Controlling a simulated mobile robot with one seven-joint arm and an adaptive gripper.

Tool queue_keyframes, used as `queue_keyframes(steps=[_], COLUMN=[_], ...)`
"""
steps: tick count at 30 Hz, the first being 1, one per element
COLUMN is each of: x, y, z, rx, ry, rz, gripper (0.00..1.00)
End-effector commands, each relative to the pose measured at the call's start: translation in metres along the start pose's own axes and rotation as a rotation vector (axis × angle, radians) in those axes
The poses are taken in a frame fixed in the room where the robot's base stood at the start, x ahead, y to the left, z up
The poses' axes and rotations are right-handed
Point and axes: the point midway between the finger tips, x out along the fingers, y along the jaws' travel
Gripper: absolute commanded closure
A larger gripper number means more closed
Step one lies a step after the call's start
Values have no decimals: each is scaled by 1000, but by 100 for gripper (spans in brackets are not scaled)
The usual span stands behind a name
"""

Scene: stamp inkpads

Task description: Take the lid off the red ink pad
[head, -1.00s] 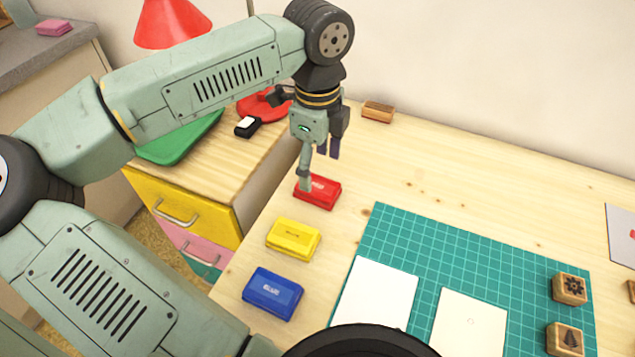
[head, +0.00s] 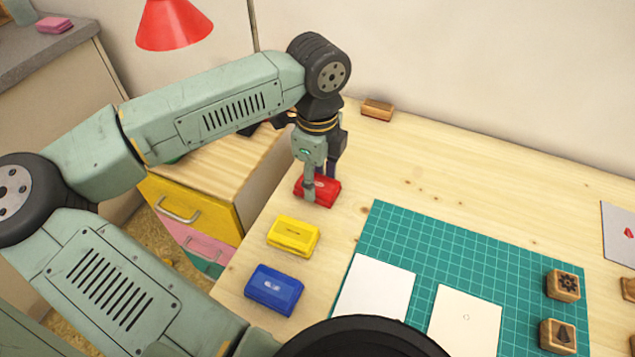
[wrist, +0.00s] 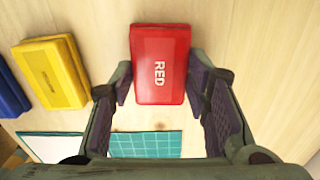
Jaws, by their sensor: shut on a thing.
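The red ink pad (head: 327,193) lies on the wooden table, at the far end of a row of three pads. It shows from above in the wrist view (wrist: 160,62), with its lid on and the word RED on the lid. My gripper (head: 320,181) is down at the pad, one finger on each side, shut on the lid's long sides. The fingertips also show in the wrist view (wrist: 161,80). The seam between lid and base is hidden from these angles. I see no gap between them.
The yellow pad (head: 293,236) and blue pad (head: 274,289) lie nearer in the row. A green cutting mat (head: 440,240) with white sheets (head: 374,290) and wooden stamps (head: 563,284) is to the right. Table beyond the red pad is clear up to a wooden block (head: 377,108).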

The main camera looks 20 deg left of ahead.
Motion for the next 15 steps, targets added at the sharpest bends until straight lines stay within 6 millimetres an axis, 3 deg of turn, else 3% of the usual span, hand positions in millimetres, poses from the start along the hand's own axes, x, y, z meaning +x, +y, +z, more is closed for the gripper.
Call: queue_keyframes(steps=[4,11,15], x=[0,-1,-13], y=[0,0,-1], z=[0,0,1], rx=[0,0,-2], ry=[0,-1,-2], rz=[0,0,-2], gripper=[71,72,72])
